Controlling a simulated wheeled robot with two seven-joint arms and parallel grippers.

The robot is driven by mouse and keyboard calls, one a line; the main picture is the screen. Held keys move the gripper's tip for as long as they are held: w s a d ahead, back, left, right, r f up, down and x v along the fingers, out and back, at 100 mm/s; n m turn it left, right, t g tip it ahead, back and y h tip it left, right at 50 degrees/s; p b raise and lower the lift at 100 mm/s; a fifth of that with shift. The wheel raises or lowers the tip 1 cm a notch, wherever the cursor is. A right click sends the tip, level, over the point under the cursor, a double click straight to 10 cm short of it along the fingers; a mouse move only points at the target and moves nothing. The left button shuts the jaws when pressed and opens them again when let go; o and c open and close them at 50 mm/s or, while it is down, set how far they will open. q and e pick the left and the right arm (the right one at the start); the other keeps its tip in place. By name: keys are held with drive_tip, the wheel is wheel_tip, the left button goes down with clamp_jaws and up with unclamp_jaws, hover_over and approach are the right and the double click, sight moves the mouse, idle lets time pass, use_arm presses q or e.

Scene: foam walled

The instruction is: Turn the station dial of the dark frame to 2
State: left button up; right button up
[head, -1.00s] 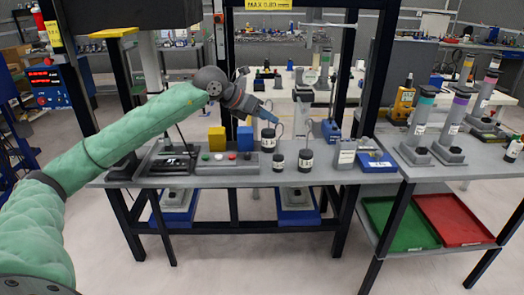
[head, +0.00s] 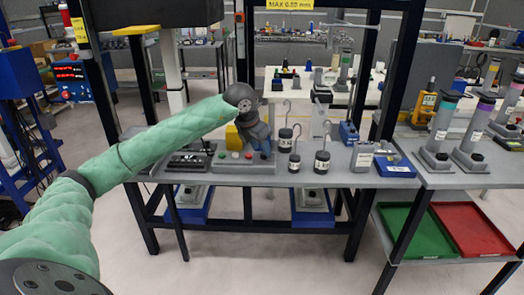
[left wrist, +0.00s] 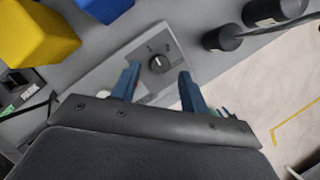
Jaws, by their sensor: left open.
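The station dial (left wrist: 158,64) is a small round black knob on a light grey plate (left wrist: 122,62) with small marks around it. Its pointer setting is too small to read surely. My left gripper (left wrist: 158,87) is open, its blue fingers on either side of the dial in the left wrist view, apparently not gripping it. In the head view the left gripper (head: 266,153) points down over the right end of the grey button panel (head: 222,165) and hides the dial. The dark frame (head: 397,70) stands around the bench. My right gripper is not in view.
Hook weights (head: 322,161) stand just right of the gripper. A yellow block (left wrist: 35,30) and a blue block (left wrist: 105,8) are close by on the left. A blue tray (head: 395,166) lies farther right. Green (head: 408,230) and red (head: 470,230) trays sit lower right.

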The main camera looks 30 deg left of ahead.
sight(264, 156)
use_arm(q)
drive_tip(key=shift+x, duration=1.15)
clamp_jaws()
